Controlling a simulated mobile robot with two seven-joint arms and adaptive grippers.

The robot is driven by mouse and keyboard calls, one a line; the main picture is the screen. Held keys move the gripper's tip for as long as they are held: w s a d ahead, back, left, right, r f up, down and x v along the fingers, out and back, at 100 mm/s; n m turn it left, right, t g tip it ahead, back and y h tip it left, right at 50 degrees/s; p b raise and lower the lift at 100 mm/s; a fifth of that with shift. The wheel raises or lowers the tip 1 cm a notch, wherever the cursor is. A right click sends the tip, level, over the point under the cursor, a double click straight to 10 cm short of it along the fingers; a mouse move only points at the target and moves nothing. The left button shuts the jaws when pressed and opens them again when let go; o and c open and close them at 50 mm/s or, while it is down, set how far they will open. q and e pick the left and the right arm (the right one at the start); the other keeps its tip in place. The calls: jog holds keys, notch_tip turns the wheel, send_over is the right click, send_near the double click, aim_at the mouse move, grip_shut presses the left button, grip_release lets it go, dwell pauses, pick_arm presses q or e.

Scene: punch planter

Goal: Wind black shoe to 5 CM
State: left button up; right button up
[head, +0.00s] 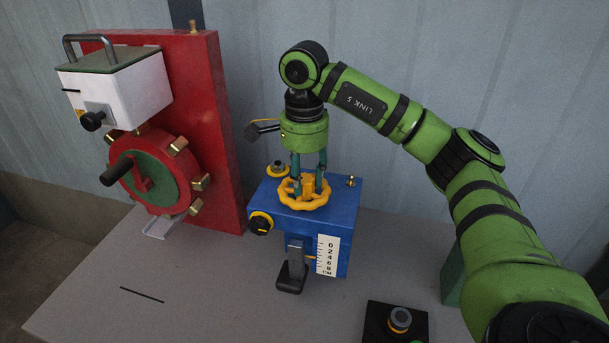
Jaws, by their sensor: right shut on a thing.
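A blue box (340,222) stands on the grey table, with a yellow handwheel (318,202) lying flat on its top. My right gripper (308,186) points down from above and is shut on the handwheel, one finger on each side of its hub. The black shoe (291,278) hangs at the foot of a grey bar on the box's front, low over the table. A white scale (327,256) marked 0 to 8 CM is beside the bar. A small orange pointer (309,258) meets the scale near the 4; it is too small to read exactly. My left gripper is out of view.
A yellow-ringed black knob (260,223) is on the box's left side. A red panel (208,130) with a green-and-red wheel (150,180) and a white unit (120,95) stands to the left. A black base with a grey button (400,320) sits at front right.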

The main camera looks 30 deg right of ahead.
aim_at(304, 178)
jog(key=n, duration=0.4)
jog(key=shift+n, duration=0.3)
jog(key=n, duration=1)
jog(key=shift+n, duration=2.3)
jog(key=o, duration=1.1)
jog(key=shift+o, duration=0.2)
notch_tip(304, 178, up, 12)
